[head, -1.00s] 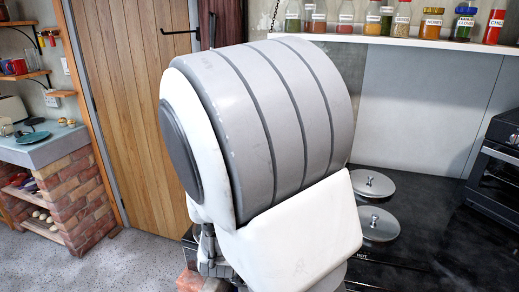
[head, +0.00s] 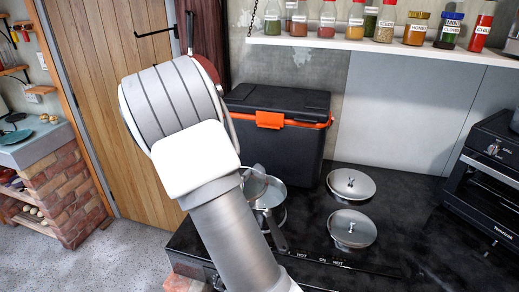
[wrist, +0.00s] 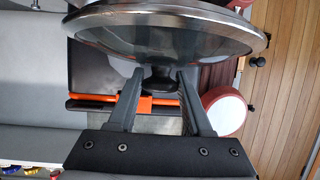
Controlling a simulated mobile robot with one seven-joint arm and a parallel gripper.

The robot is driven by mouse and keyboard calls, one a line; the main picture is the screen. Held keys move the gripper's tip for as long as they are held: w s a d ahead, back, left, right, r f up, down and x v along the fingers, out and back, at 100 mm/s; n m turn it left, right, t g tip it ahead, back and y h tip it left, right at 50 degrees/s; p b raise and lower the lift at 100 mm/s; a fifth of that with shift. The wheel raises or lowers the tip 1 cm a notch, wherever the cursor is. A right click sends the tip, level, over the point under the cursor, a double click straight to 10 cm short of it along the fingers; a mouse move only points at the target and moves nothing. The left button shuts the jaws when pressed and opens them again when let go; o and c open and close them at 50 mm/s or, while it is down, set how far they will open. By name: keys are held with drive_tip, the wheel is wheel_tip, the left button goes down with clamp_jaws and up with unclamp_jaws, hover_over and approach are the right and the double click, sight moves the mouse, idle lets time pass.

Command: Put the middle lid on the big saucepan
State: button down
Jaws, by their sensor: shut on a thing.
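My gripper (wrist: 158,78) is shut on the dark knob (wrist: 156,84) of a round glass lid with a steel rim (wrist: 262,42), in the wrist view. The lid is in the air. In the head view my arm hides the gripper and most or all of this lid. A steel saucepan (head: 272,198) stands on the black hob, partly behind my arm, with its handle (head: 277,236) pointing toward me. Two steel lids with knobs are to its right, one farther back (head: 351,182) and one nearer (head: 352,228). I cannot tell which is the middle one.
A black box with an orange latch (head: 269,119) stands behind the saucepan. A black oven (head: 488,165) is at the right. A shelf of jars (head: 400,46) runs along the wall above. A red and white round thing (wrist: 225,110) shows in the wrist view.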

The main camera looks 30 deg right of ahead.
sight(260, 175)
drive_tip(key=shift+m+g+h, duration=0.7)
drive_tip(key=shift+m, duration=0.1)
drive_tip(key=d+p, duration=0.1)
drive_tip(key=d, duration=0.2)
drive_tip(key=d+r+p, duration=0.1)
drive_tip(key=d, duration=0.2)
drive_tip(key=shift+s+d+r, duration=0.15)
drive_tip(key=shift+d, duration=0.15)
drive_tip(key=shift+d+g, duration=0.3)
drive_tip(key=shift+d, duration=0.2)
drive_tip(key=shift+f+b, duration=1.1)
drive_tip(key=shift+f, duration=1)
drive_tip(key=shift+f+b, duration=0.1)
drive_tip(key=shift+b, duration=0.25)
drive_tip(key=shift+f+b, duration=0.75)
drive_tip(key=shift+f, duration=0.05)
drive_tip(key=shift+f+b, duration=0.6)
drive_tip(key=shift+f, duration=0.05)
drive_tip(key=shift+c, duration=1.2)
unclamp_jaws()
drive_tip(key=shift+s, duration=0.1)
drive_tip(key=v, duration=1.7)
drive_tip(key=shift+s+a+p, duration=0.2)
drive_tip(key=shift+a+p, duration=0.05)
drive_tip(key=shift+p, duration=0.1)
